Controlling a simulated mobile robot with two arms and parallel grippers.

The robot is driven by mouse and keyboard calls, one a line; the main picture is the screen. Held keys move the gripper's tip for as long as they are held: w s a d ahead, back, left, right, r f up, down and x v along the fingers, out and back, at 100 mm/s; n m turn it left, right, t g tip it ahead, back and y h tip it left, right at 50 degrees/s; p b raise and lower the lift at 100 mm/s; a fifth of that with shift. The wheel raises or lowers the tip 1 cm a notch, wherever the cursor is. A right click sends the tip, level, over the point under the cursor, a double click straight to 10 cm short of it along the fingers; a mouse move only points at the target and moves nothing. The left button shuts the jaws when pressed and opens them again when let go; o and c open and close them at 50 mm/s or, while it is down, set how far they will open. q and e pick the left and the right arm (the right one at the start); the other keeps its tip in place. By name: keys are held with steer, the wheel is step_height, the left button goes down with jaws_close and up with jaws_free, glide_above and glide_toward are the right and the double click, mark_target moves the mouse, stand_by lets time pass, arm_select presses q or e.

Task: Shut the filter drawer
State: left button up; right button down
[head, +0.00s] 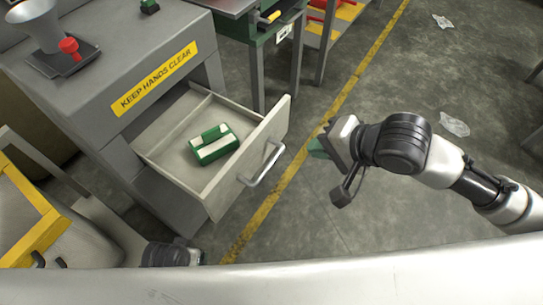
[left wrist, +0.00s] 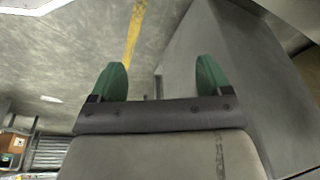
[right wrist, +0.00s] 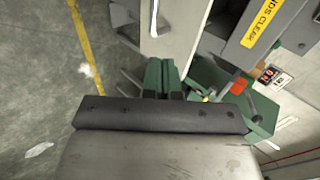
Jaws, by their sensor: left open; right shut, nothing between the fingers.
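The filter drawer (head: 225,184) stands pulled out of the grey machine (head: 117,85), below its yellow "KEEP HANDS CLEAR" label. A silver bar handle (head: 262,166) is on its front. A green and white box (head: 213,144) lies inside. My right gripper (head: 318,149) is to the right of the drawer front, apart from the handle; its green fingers (right wrist: 163,76) are together and empty in the right wrist view. My left gripper (left wrist: 156,82) is open and empty in the left wrist view, with bare floor and a grey panel beyond its fingers. In the head view, only part of my left arm shows at the lower left.
A grey funnel with a red knob (head: 69,46) stands on the machine. A green-edged bench (head: 262,30) is behind the drawer. A yellow line (head: 290,172) crosses the floor. Crumpled clear film (head: 454,125) lies on open floor at right. A yellow-edged cart (head: 40,228) is at lower left.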

mark_target(260, 147)
steer(key=b+x, duration=0.1)
steer(key=x, duration=0.2)
steer(key=s+b+x, duration=0.1)
steer(key=x, duration=0.1)
steer(key=a+b+x, duration=0.1)
steer(key=x, duration=0.2)
steer(key=shift+s+a+f, duration=0.15)
steer(key=shift+f, duration=0.3)
steer(key=w+a, duration=0.1)
steer(key=w+a+b, duration=0.1)
steer(key=shift+a, duration=0.35)
steer(key=shift+w+a, duration=0.2)
steer(key=shift+a, duration=0.1)
arm_select(q)
steer(key=w+v, duration=0.1)
steer(key=v, duration=1)
steer(key=shift+a+t, duration=0.15)
steer(key=shift+t, duration=0.25)
steer(key=shift+w+r+p, duration=0.1)
steer(key=shift+r+p, duration=0.2)
steer(key=shift+r, duration=0.05)
arm_select(e)
steer(key=shift+a+r, duration=0.1)
steer(key=shift+w, duration=0.1)
